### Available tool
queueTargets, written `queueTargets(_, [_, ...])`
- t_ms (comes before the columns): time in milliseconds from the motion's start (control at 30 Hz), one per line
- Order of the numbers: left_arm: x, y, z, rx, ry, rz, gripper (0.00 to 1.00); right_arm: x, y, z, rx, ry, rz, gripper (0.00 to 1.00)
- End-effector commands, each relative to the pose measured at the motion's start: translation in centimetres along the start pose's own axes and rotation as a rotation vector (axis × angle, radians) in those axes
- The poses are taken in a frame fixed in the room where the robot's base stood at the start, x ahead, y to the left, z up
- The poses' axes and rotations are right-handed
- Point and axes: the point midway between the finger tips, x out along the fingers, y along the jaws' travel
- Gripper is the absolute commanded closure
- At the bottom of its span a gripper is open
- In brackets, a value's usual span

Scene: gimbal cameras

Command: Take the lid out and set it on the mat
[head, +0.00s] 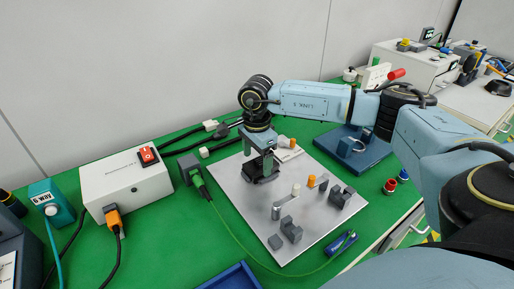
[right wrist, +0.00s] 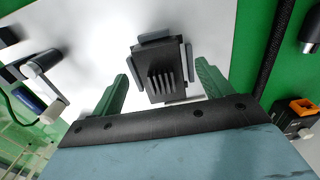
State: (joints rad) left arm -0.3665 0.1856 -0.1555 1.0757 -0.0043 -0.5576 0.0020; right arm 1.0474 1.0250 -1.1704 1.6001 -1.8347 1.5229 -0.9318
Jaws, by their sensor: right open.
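A black finned block (right wrist: 163,75), which may be the lid, sits among grey corner pieces on the silver metal plate (head: 232,205). My right gripper (head: 262,164) points down over it, mostly hiding it in the head view. In the right wrist view, the green fingers of my gripper (right wrist: 163,72) are spread, one on each side of the block, with gaps between; nothing is held. Their exact height above the block is hard to tell. The green mat (head: 165,228) covers the bench around the plate. My left gripper is out of view.
Grey blocks (head: 291,230), a grey cylinder and orange pegs (head: 311,181) stand on the plate's front and right. A white box with a red switch (head: 147,156) is left, a blue tray (head: 230,278) in front, a blue fixture (head: 355,148) behind right. Cables cross the mat.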

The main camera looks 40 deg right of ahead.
Motion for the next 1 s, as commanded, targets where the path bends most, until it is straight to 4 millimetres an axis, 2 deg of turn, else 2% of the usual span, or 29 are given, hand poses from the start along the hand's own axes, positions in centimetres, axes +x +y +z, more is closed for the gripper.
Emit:
queueTargets(367, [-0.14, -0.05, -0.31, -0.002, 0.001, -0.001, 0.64, 0.6, 0.0, 0.0, 0.0, 0.0, 0.0, 0.22])
queueTargets(733, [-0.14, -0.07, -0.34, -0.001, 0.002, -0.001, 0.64, 0.58, 0.0, 0.0, 0.0, 0.0, 0.0, 0.69])
queueTargets(1000, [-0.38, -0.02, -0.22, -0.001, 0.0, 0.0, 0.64, 0.22, 0.0, -0.01, 0.0, 0.0, 0.0, 0.7])
